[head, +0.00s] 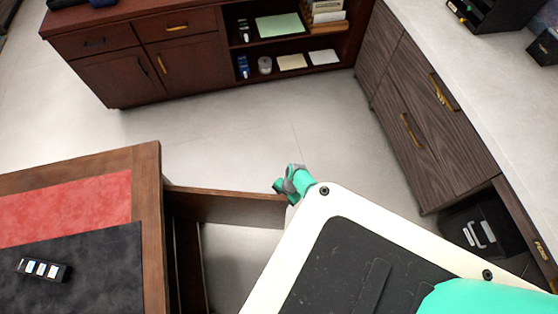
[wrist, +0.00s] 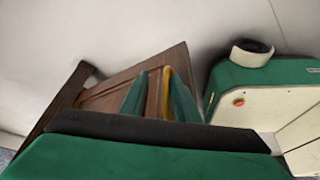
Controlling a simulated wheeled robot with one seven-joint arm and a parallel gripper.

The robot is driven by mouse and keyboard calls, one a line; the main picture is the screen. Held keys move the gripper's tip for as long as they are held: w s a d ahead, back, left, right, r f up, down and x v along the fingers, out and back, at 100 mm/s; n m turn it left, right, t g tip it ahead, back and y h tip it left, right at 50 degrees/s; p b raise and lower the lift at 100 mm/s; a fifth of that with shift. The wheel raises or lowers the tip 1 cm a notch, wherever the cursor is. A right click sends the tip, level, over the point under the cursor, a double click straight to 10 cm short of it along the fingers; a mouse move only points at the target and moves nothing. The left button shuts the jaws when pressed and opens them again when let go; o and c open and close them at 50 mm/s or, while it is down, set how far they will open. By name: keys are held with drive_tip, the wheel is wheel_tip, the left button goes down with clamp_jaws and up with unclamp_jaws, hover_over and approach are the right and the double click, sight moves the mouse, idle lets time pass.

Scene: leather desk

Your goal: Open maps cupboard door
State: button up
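A dark wooden door (head: 232,206) stands swung out from the side of the leather-topped desk, with a dark opening behind it. No label can be read on it. My gripper (head: 292,183) is at the door's free end in the head view, partly hidden by my own body. In the wrist view, the door's panelled face (wrist: 110,97) shows with a brass handle (wrist: 167,92). My gripper's two green fingers (wrist: 160,97) straddle the handle. A gap shows between the left finger and the handle, while the right finger is close against it.
The desk top (head: 148,190) carries a red mat (head: 65,212) and a black mat with a small device (head: 43,269). A reddish cabinet (head: 120,75) stands at the back. A dark wood counter unit (head: 405,115) stands right. The pale floor (head: 260,130) between them is clear.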

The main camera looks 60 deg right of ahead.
drive_tip(key=shift+d+r, duration=0.1)
drive_tip(key=v, duration=1)
drive_tip(key=shift+r, duration=0.3)
